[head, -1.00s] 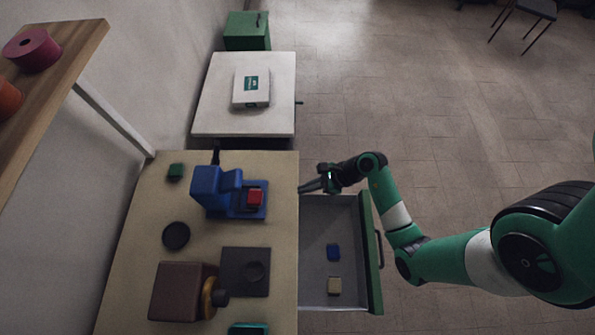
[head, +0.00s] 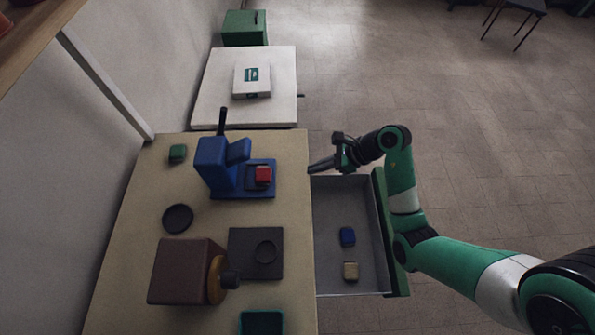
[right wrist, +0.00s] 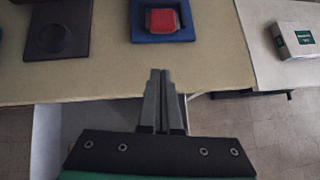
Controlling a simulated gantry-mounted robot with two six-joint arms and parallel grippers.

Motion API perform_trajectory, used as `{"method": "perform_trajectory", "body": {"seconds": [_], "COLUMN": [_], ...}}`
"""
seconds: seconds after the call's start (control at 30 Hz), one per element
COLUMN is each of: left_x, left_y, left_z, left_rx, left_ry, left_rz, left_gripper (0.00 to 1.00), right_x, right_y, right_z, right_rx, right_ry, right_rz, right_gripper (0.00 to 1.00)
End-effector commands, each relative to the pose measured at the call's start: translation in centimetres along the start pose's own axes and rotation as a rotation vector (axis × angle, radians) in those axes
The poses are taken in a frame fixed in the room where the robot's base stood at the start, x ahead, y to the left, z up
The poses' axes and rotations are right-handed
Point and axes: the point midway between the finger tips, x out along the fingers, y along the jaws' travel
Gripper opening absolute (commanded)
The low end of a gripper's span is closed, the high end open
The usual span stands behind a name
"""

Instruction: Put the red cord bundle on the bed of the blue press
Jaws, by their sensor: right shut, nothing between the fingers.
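The blue press (head: 216,166) stands on the table with its dark lever at the back. The red cord bundle (head: 263,175) lies on the bed (head: 262,192) of the press. In the right wrist view the red bundle (right wrist: 164,21) sits on the blue bed (right wrist: 186,36), inside a dark outline. My right gripper (head: 312,169) is at the table's right edge, right of the press and apart from the bundle. In the right wrist view its fingers (right wrist: 158,75) are together and empty. My left gripper is not in view.
An open drawer (head: 335,280) holds a blue bundle (head: 347,237) and a tan bundle (head: 351,271). On the table (head: 140,260) are a green bundle (head: 178,152), a dark round dish (head: 177,218), a dark plate (head: 241,267) and a brown machine (head: 180,272). A white box (head: 252,80) lies behind.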

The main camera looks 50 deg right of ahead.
Motion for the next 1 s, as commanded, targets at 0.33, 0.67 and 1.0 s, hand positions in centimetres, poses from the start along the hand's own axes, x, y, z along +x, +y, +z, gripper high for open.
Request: {"method": "perform_trajectory", "body": {"seconds": [0.33,0.67,1.0], "left_x": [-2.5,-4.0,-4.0], "left_y": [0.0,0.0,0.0], "left_z": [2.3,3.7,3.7], "left_rx": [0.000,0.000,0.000], "left_ry": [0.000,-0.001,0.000], "left_rz": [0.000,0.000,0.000], "left_gripper": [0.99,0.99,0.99], "right_x": [7.3,11.7,12.0], "right_y": [0.1,0.0,0.0], "right_z": [-0.4,2.1,2.8], "right_rx": [-0.002,-0.002,0.001], "right_ry": [0.001,0.001,0.001], "right_rz": [0.003,0.000,-0.002], "right_gripper": [0.00,0.00,0.00]}}
